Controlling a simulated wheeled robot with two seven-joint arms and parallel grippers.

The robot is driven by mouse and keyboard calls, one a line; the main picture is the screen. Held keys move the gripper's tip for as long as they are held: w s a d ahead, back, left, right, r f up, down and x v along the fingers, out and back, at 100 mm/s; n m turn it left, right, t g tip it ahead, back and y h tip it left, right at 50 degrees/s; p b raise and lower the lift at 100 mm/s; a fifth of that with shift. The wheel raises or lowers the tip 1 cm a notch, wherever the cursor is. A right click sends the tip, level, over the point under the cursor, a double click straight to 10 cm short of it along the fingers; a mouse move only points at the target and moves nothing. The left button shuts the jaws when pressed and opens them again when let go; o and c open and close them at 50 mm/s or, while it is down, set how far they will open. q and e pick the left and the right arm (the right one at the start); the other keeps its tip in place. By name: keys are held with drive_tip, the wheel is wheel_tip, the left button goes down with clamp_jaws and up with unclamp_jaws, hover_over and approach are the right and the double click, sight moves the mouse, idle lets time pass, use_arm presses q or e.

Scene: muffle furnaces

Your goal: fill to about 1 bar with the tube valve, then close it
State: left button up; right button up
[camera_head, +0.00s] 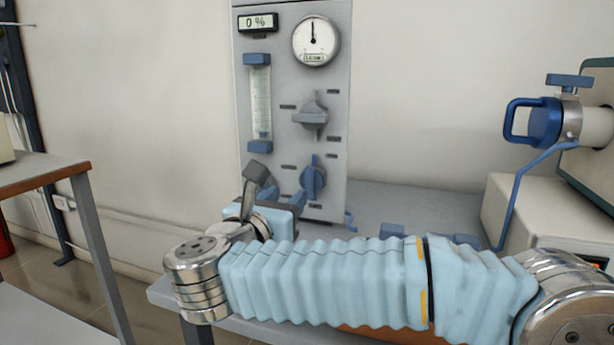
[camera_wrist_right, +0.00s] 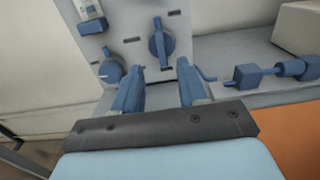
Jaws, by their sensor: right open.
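A grey gas panel (camera_head: 285,90) stands against the wall. Its digital display (camera_head: 258,23) reads 0 %. Its round gauge (camera_head: 315,41) has the needle pointing straight up. A grey knob (camera_head: 312,115) sits above a blue knob (camera_head: 313,177), whose grip is upright; the blue knob also shows in the right wrist view (camera_wrist_right: 160,44). A second blue knob (camera_wrist_right: 112,70) shows low on the panel there. My right gripper (camera_wrist_right: 160,90) is open and empty, its fingers pointing at the panel below the upright blue knob. Which part is the tube valve is unclear. My left gripper is out of view.
A blue-handled flange valve (camera_head: 545,120) sits on the equipment at the right. Blue fittings (camera_wrist_right: 270,72) lie on the bench right of the panel. A flow tube (camera_head: 261,102) is on the panel's left. Another table (camera_head: 40,175) stands at the left.

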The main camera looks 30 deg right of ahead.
sight(308, 177)
drive_tip(key=p+x, duration=0.1)
drive_tip(key=x, duration=0.9)
drive_tip(key=shift+w+d, duration=0.1)
drive_tip(key=shift+w, duration=0.1)
clamp_jaws()
